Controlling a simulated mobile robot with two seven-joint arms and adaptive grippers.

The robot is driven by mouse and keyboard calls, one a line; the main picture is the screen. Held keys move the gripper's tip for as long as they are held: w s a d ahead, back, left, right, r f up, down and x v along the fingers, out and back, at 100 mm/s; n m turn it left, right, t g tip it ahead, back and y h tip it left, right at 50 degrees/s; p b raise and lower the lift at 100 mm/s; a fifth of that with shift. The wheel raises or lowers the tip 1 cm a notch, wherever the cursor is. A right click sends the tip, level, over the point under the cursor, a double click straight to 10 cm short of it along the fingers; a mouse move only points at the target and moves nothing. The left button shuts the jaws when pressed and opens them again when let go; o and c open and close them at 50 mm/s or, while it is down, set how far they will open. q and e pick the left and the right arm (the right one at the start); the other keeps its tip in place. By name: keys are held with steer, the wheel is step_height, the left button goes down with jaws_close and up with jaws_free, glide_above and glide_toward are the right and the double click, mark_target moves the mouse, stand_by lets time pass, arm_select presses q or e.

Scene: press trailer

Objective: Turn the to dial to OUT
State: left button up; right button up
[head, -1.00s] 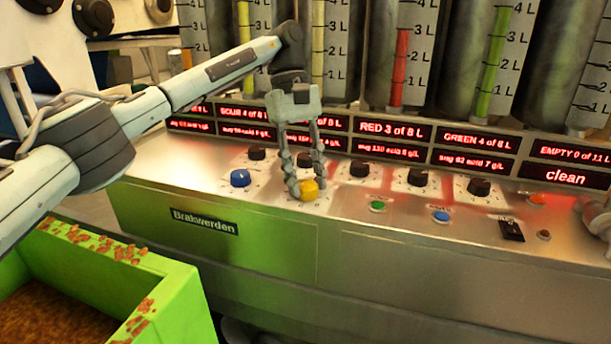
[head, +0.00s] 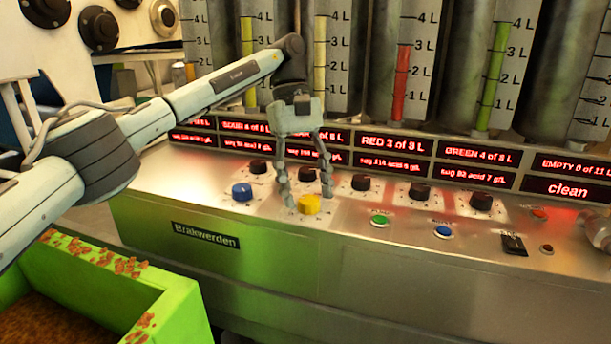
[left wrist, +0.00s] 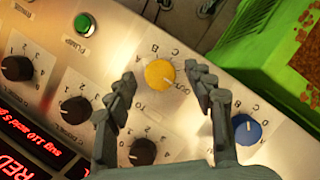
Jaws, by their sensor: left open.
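The TO dial is a yellow round knob (head: 309,204) on the sloping metal panel. It also shows in the left wrist view (left wrist: 160,73), with TO printed beside it and the letters C, B and OUT around it. I cannot tell for sure which mark it points to. My left gripper (head: 308,198) is open above the panel, its fingertips on either side of the yellow knob and apart from it. In the left wrist view my left gripper (left wrist: 166,84) shows the knob between and slightly beyond its tips. My right gripper is not clearly in view.
A blue knob (head: 242,192) sits left of the dial, and several black knobs (head: 361,182) line up behind. A green button (head: 380,220) and a blue button (head: 443,232) lie to the right. A green bin (head: 178,310) stands at front left.

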arm_select(q)
steer(key=v, duration=0.7)
steer(key=shift+s+d, duration=0.1)
steer(key=shift+s, duration=0.05)
